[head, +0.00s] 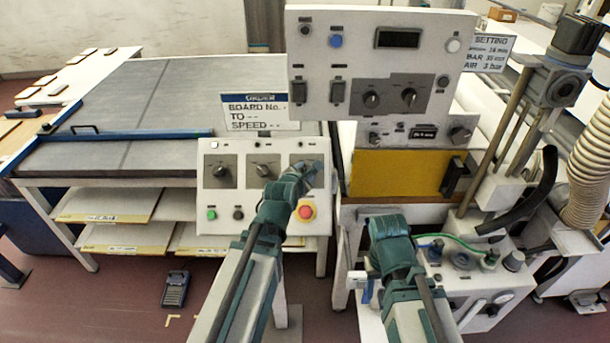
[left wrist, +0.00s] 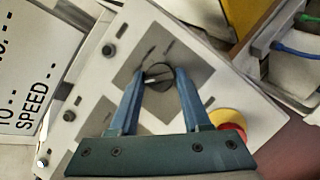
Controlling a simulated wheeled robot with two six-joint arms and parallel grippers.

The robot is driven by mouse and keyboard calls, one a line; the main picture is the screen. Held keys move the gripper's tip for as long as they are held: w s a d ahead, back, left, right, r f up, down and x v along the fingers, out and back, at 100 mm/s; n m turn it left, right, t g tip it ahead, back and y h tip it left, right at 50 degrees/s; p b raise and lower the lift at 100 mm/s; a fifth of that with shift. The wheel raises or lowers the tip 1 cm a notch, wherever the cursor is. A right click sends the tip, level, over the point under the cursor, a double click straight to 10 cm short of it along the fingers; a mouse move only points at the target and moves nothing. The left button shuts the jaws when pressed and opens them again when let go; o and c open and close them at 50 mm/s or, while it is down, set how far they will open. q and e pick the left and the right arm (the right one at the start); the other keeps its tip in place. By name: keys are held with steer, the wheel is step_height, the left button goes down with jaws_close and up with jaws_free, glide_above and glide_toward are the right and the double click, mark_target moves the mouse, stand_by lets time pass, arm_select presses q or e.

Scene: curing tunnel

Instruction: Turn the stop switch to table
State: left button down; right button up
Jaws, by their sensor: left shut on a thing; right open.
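The control panel (head: 240,208) is a pale box with a row of dark rotary switches on square grey plates. My left gripper (head: 316,174) is at the rightmost switch, which it mostly hides in the head view. In the left wrist view, the black round knob (left wrist: 157,75) with a pale pointer line sits between the two blue fingers of my left gripper (left wrist: 158,84), which is shut on it. The marks around the knob are too small to read. My right gripper (head: 388,228) is to the right of the panel, away from the switches; its fingers are hard to make out.
A red stop button on a yellow collar (head: 305,212) is just below my left gripper and shows beside its finger in the left wrist view (left wrist: 231,131). A taller instrument panel (head: 350,60) stands behind. Green and blue lines (head: 450,240) run near my right gripper.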

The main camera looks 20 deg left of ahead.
arm_select(q)
steer(key=shift+s+d+f+n+y+b, duration=0.15)
steer(key=shift+n+y, duration=0.15)
steer(key=shift+n, duration=0.4)
steer(key=shift+a+n+y+b, duration=0.15)
steer(key=shift+n+y, duration=0.15)
steer(key=shift+n, duration=0.4)
arm_select(e)
steer(key=shift+f, duration=0.45)
arm_select(q)
steer(key=shift+d+n, duration=0.1)
steer(key=shift+n, duration=0.2)
steer(key=shift+c, duration=1.9)
jaws_free()
